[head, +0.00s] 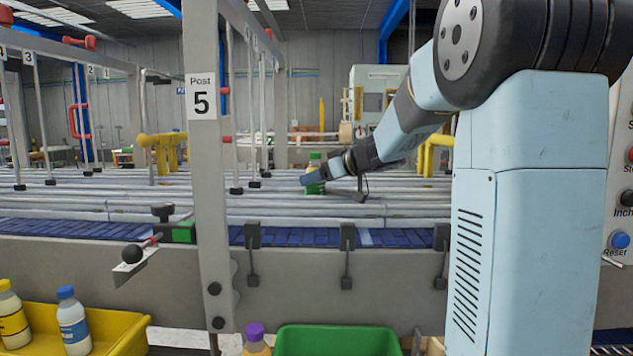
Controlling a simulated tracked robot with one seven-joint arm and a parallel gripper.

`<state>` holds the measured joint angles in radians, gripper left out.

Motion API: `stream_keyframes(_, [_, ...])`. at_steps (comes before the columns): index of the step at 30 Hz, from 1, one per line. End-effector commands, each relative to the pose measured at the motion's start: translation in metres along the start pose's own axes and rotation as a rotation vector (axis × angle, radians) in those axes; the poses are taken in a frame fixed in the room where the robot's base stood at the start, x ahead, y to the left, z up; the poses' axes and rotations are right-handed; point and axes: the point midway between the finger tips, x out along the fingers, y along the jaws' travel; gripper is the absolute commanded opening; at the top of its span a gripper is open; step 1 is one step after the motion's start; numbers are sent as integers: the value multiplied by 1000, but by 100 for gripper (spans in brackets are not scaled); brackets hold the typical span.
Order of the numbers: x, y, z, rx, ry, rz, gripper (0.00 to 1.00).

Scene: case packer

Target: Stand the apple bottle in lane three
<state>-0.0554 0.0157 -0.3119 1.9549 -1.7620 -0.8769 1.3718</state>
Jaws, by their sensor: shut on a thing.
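A bottle with a green cap (314,158), which I take to be the apple bottle, stands about upright at the lanes beyond the blue belt. My gripper (314,179) is shut on it from the right, and its fingers cover much of the bottle. The bottle's base is hidden, so I cannot tell whether it touches the lane floor. The lanes (120,190) are long pale rails running left to right. Number tags, with a 3 (28,58) among them, hang at upper left. I cannot tell which lane the bottle is over.
A grey post marked 5 (203,130) stands left of the bottle. Thin hanging rods (250,110) are close to it. A blue belt (300,235) runs in front of the lanes. A yellow bin (115,335) with bottles, a purple-capped bottle (256,340) and a green bin (335,340) are nearest.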

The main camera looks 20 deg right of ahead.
Motion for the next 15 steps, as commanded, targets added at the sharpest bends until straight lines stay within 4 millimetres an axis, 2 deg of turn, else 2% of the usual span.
stream_keyframes(3, [3,0,7,1,1,0,20])
stream_keyframes(12, [3,0,8,0,1,1,20])
stream_keyframes(13, [3,0,9,0,0,1,63])
stream_keyframes(15, [3,0,8,0,0,1,69])
